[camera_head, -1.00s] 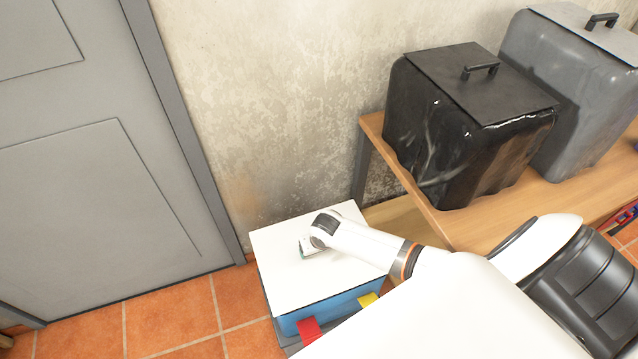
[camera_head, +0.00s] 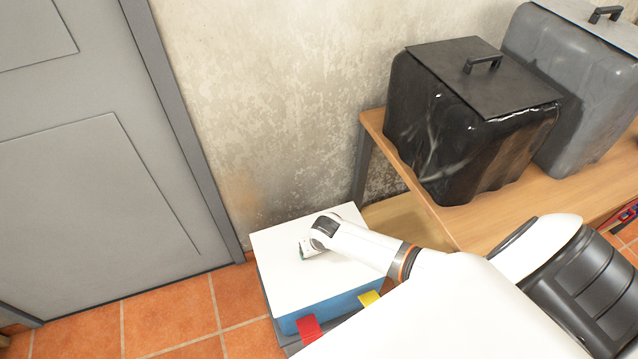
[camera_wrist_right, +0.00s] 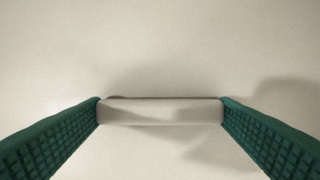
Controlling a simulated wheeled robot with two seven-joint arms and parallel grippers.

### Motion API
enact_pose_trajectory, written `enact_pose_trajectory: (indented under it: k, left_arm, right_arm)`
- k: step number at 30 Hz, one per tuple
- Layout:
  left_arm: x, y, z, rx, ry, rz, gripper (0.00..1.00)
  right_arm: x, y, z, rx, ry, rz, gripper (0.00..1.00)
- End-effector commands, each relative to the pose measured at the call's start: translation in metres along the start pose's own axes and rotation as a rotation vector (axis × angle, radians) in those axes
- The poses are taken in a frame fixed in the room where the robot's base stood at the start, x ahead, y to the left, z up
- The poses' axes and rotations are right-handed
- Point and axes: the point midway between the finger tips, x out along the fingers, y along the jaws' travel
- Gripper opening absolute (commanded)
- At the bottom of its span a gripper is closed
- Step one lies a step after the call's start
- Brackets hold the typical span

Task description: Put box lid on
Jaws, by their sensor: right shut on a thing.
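The white box lid (camera_head: 283,268) lies over the blue box (camera_head: 333,311) on the floor by the wall. Its front edge looks level with the top of the box; the far edges underneath are hidden. My right gripper (camera_head: 306,250) reaches down onto the lid from the right. In the right wrist view, its green fingers (camera_wrist_right: 160,111) are shut on the ends of the lid's pale bar handle (camera_wrist_right: 160,112). The lid's surface fills the rest of that view. My left gripper is not in view.
Red (camera_head: 309,328) and yellow (camera_head: 369,298) pieces show at the box's front side. A wooden bench (camera_head: 455,228) with a black lidded bin (camera_head: 470,125) and a grey bin (camera_head: 580,85) stands right. A grey door (camera_head: 90,170) is left. Tiled floor (camera_head: 170,315) is clear left of the box.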

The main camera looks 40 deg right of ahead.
Motion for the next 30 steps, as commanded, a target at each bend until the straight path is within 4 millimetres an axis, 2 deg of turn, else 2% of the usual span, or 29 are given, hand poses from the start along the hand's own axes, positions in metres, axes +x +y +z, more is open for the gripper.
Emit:
enact_pose_trajectory:
  k: [20,21,24,30]
  left_arm:
    - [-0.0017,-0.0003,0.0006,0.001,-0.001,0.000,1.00]
    - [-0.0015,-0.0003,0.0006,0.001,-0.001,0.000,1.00]
    - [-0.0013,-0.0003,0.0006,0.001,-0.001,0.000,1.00]
    - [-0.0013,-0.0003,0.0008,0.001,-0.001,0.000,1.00]
  right_arm:
    - [0.0030,0.0006,-0.0003,0.000,-0.002,0.001,0.54]
    - [0.0033,0.0005,-0.0003,0.000,-0.002,0.001,0.85]
    - [0.0033,0.0004,-0.0003,0.000,-0.002,0.001,1.00]
    - [0.0034,0.0001,-0.0011,0.000,0.000,0.000,1.00]
